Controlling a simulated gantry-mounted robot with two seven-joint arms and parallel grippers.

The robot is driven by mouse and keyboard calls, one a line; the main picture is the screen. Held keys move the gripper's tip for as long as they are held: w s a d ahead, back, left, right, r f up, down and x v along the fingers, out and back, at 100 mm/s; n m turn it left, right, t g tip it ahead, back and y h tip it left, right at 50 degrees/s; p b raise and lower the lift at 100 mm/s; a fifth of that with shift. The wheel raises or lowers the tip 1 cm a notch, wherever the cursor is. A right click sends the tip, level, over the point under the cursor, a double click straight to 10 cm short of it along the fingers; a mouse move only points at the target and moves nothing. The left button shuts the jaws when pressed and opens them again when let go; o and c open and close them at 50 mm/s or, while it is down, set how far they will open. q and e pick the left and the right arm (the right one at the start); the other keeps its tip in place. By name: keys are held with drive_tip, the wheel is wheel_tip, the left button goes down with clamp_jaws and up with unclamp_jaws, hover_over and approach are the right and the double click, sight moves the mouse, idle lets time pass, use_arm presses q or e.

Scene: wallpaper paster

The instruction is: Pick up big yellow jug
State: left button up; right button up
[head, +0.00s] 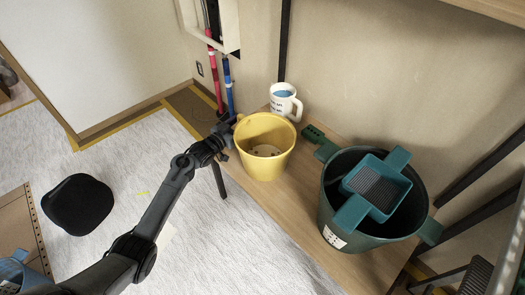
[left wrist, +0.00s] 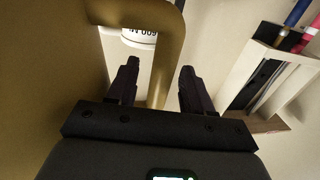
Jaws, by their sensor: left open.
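The big yellow jug (head: 264,165) stands upright on a wooden bench, with small dark specks inside it. My left gripper (head: 228,130) is at the jug's left side, near its rim. In the left wrist view, my left gripper (left wrist: 158,72) is open, one finger on each side of the jug's yellow handle (left wrist: 165,60). The jug's wall (left wrist: 55,60) fills the left of that view. I cannot tell whether the fingers touch the handle. My right gripper is not in view.
A white cup (head: 284,101) stands behind the jug. A dark green bucket (head: 345,215) holding a teal tray (head: 396,178) stands to its right on the bench (head: 283,200). Red and blue poles (head: 228,85) stand behind my left gripper. A black stool (head: 77,208) is on the floor.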

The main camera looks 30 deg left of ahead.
use_arm(q)
drive_tip(key=shift+c, duration=0.8)
clamp_jaws()
drive_tip(key=shift+r, duration=0.2)
